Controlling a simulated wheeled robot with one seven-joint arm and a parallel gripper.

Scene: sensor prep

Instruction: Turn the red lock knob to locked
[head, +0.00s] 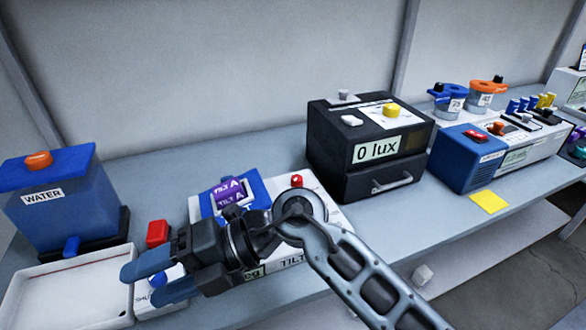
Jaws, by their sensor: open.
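A small red knob (296,181) stands at the back right of the white tilt unit (325,209), just behind my wrist in the picture. It is the likeliest lock knob, but its marking and turned position are too small to tell. A purple block (229,191) with TILT A labels sits in a blue holder (256,187) on this unit. My arm hides much of the unit's front. My gripper (146,283) is open and points left, away from this knob, over or in front of a small white box with a blue knob (159,280). Nothing shows between its fingers.
A white tray (62,312) and blue WATER tank (60,215) stand left. A black 0 lux box (335,135) and a blue box (470,165) stand right. The bench is clear near the yellow note (489,201).

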